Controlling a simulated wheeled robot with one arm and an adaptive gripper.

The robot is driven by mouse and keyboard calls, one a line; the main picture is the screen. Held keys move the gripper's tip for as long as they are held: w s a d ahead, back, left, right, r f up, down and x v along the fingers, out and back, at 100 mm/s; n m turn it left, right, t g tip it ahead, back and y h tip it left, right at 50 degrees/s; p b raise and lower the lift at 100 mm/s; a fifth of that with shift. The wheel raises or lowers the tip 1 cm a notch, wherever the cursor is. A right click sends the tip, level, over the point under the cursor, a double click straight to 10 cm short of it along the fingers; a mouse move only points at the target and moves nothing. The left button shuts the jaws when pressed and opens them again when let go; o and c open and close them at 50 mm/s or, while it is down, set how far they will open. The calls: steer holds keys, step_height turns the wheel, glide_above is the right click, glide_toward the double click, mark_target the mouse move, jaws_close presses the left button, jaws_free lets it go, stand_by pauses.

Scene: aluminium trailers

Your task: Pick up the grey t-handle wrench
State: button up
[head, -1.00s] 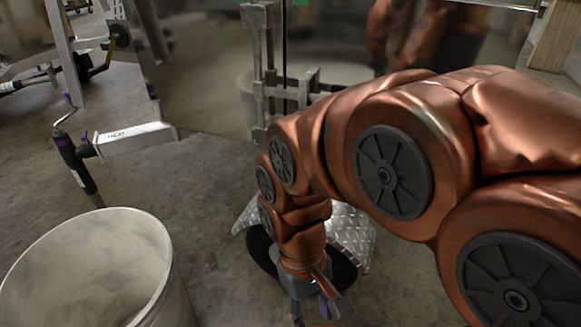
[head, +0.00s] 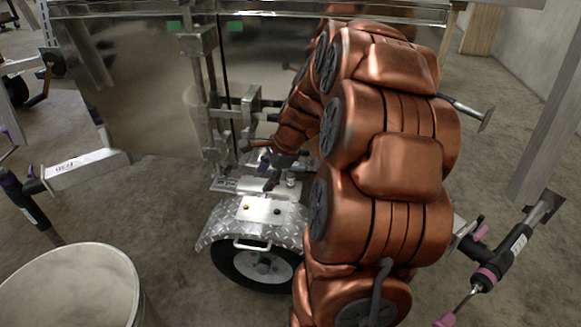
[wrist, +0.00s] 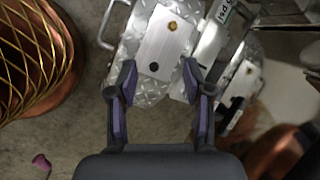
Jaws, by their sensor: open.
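I cannot pick out the grey t-handle wrench for certain in either view. My gripper (wrist: 159,75) is open and empty in the wrist view, its two dark fingers with purple inner pads pointing at a pale plate (wrist: 160,38). The plate lies on a diamond-tread fender (wrist: 136,42) and carries a brass-coloured round piece (wrist: 173,26) and a dark round piece (wrist: 153,67). The dark piece shows between the fingertips. In the head view, my gripper (head: 264,168) is small, above and behind the fender plate (head: 262,210). My arm hides part of the trailer there.
A trailer wheel (head: 262,266) sits under the fender, with a shiny trailer wall (head: 140,85) behind. A pale round bin (head: 70,290) stands at front left. Metal bar assemblies stand left (head: 85,172) and right (head: 512,245). Concrete floor is open between bin and wheel.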

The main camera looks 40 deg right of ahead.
steer(key=d+m+t+h+p, duration=0.15)
steer(key=d+m, duration=0.55)
steer(key=d, duration=0.7)
steer(key=b, duration=0.2)
glide_above(290, 176)
steer(key=s, duration=0.2)
step_height(290, 176, down, 4)
steer(key=f, duration=0.1)
steer(key=shift+h, duration=0.25)
steer(key=shift+d+b+x, duration=0.25)
steer(key=shift+b+x, duration=0.35)
steer(key=shift+x, duration=0.7)
steer(key=shift+d+b+x, duration=0.25)
steer(key=shift+b+x, duration=0.35)
steer(key=shift+x, duration=0.65)
steer(key=shift+r, duration=0.1)
jaws_close()
